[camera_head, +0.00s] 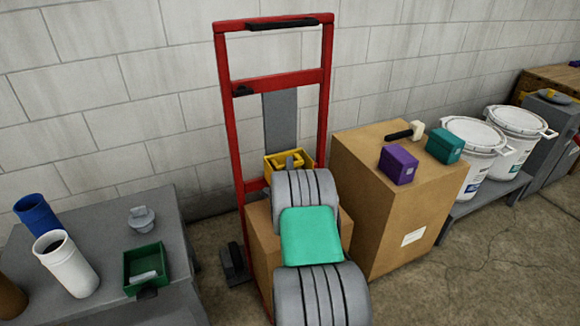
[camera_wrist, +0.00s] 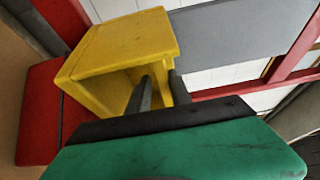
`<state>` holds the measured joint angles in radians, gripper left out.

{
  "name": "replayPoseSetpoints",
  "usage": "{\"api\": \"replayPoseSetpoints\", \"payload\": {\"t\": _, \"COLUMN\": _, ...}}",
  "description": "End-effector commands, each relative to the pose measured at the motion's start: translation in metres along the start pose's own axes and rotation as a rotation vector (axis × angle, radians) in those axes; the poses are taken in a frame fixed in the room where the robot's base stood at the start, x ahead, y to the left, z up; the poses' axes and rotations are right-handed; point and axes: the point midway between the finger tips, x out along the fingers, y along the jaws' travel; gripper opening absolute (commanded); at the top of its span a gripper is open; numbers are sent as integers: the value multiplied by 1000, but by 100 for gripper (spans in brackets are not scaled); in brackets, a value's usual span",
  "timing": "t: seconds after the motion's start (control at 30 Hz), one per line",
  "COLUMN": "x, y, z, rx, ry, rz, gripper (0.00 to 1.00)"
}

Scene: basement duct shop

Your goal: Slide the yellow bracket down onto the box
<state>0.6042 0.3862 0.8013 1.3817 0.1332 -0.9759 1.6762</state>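The yellow bracket (camera_head: 272,166) is a boxy, open-sided piece in front of the red hand truck's (camera_head: 229,120) grey back plate. In the wrist view the bracket (camera_wrist: 118,42) fills the upper left, its hollow side facing me. My gripper (camera_wrist: 160,88) has one dark finger inside the hollow and one outside the right wall, with the wall pinched between them. The fingers (camera_head: 291,161) also show at the bracket in the head view. A cardboard box (camera_head: 262,248) stands on the hand truck below the bracket, largely hidden by my arm. I cannot tell whether bracket and box touch.
A taller cardboard box (camera_head: 375,190) stands close on the right, bearing a purple box (camera_head: 398,165), a teal box (camera_head: 445,145) and a tool. White buckets (camera_head: 473,150) are farther right. A grey table (camera_head: 105,225) with cups and a green tray (camera_head: 146,266) is left.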

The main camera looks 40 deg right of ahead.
Motion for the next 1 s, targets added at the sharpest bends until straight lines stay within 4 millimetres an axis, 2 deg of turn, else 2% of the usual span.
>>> {"api": "replayPoseSetpoints", "payload": {"t": 0.03, "x": -1, "y": 2, "z": 0, "rx": 0, "ry": 0, "rz": 4, "gripper": 26}}
{"api": "replayPoseSetpoints", "payload": {"t": 0.17, "x": 0, "y": 1, "z": 0, "rx": 0, "ry": 0, "rz": 2, "gripper": 36}}
{"api": "replayPoseSetpoints", "payload": {"t": 0.47, "x": -4, "y": -1, "z": 0, "rx": 0, "ry": 0, "rz": -1, "gripper": 36}}
{"api": "replayPoseSetpoints", "payload": {"t": 0.57, "x": -18, "y": -2, "z": 1, "rx": 0, "ry": -1, "rz": 0, "gripper": 36}}
{"api": "replayPoseSetpoints", "payload": {"t": 0.8, "x": -66, "y": 0, "z": 1, "rx": 0, "ry": -1, "rz": 1, "gripper": 36}}
{"api": "replayPoseSetpoints", "payload": {"t": 1.0, "x": -79, "y": 0, "z": 0, "rx": 0, "ry": -1, "rz": -1, "gripper": 36}}
